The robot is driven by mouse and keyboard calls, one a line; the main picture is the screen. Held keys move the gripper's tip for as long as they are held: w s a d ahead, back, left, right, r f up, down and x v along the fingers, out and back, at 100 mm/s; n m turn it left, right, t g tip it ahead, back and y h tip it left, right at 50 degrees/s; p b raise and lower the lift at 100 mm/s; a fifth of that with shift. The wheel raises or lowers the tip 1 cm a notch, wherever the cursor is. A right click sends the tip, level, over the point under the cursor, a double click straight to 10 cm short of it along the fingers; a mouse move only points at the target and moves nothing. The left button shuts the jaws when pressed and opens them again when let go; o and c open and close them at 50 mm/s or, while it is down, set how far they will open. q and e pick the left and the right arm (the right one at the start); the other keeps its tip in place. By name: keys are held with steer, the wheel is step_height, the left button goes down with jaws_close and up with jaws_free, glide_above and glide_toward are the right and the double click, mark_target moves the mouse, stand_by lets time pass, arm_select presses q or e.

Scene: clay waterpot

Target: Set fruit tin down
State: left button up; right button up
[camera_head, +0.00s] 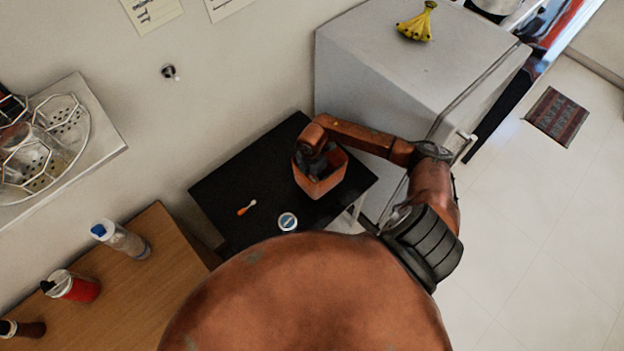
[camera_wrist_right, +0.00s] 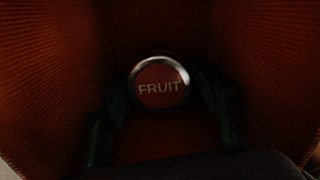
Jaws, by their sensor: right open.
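The fruit tin (camera_wrist_right: 160,92) shows in the right wrist view as a round lid with a silver rim, lettered FRUIT, deep inside the orange-brown clay pot (camera_wrist_right: 45,75). My right gripper (camera_wrist_right: 165,100) is open, its dark fingers on either side of the tin. I cannot tell whether they touch it. In the head view the square clay pot (camera_head: 322,187) stands on the black table, and my right arm reaches down into it. The tin is hidden there. My left gripper is not in view.
The black table (camera_head: 235,183) also holds a small round white-and-blue item (camera_head: 288,221) and a small orange-and-white item (camera_head: 246,208). A grey fridge (camera_head: 370,75) with bananas (camera_head: 417,24) on top stands at right. A wooden counter (camera_head: 140,275) with bottles is at lower left.

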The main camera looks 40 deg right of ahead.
mark_target(312, 179)
step_height(312, 179, up, 12)
steer(key=b, duration=0.1)
steer(key=shift+r, duration=0.15)
stand_by(0.4)
